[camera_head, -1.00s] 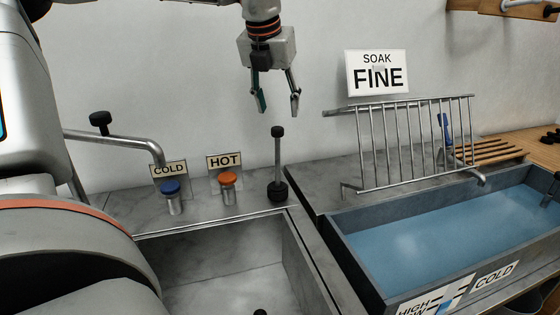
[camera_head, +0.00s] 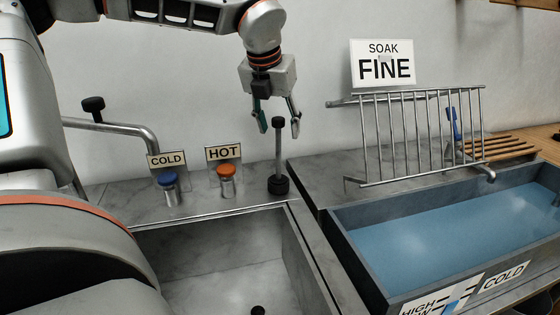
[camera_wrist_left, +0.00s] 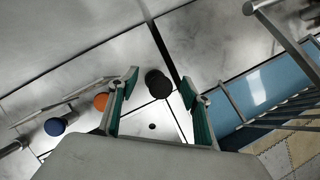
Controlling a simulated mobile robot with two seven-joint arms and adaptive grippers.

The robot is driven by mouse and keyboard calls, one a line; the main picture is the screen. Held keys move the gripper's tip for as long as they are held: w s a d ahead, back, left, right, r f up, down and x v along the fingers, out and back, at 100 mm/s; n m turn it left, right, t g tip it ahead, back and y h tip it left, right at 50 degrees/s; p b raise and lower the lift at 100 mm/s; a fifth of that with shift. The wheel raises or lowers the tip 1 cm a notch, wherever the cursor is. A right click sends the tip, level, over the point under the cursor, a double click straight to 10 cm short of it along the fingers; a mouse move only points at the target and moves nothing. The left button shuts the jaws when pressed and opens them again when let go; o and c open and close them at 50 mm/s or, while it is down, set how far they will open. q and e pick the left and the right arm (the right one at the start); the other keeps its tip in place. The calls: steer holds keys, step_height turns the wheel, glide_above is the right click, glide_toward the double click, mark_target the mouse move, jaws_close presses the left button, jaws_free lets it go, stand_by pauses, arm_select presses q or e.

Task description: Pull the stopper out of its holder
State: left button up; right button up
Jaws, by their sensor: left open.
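The stopper (camera_head: 278,152) is a thin upright grey rod with a black knob on top. Its lower end is in a black round holder (camera_head: 278,185) on the marble ledge behind the sink. My left gripper (camera_head: 279,126) points down with its fingers open, and the knob shows between the fingertips in the head view. In the left wrist view, the stopper's black top (camera_wrist_left: 157,83) shows between the two green-padded fingers, apart from both. The rod and holder are mostly hidden below it there. My right gripper is not in view.
Left of the stopper stand an orange hot tap (camera_head: 226,178) and a blue cold tap (camera_head: 168,187) with signs. A metal rack (camera_head: 415,135) stands to the right, beside a blue water trough (camera_head: 440,235). The sink (camera_head: 200,255) is in front.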

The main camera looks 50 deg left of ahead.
arm_select(q)
jaws_close()
steer(key=shift+r, duration=0.1)
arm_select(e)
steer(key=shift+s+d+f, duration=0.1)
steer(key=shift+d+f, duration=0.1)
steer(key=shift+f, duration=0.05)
arm_select(q)
steer(key=shift+r, duration=0.55)
steer(key=shift+r+p, duration=0.3)
steer(key=shift+r, duration=0.85)
steer(key=shift+r+p, duration=0.35)
steer(key=shift+r, duration=1.7)
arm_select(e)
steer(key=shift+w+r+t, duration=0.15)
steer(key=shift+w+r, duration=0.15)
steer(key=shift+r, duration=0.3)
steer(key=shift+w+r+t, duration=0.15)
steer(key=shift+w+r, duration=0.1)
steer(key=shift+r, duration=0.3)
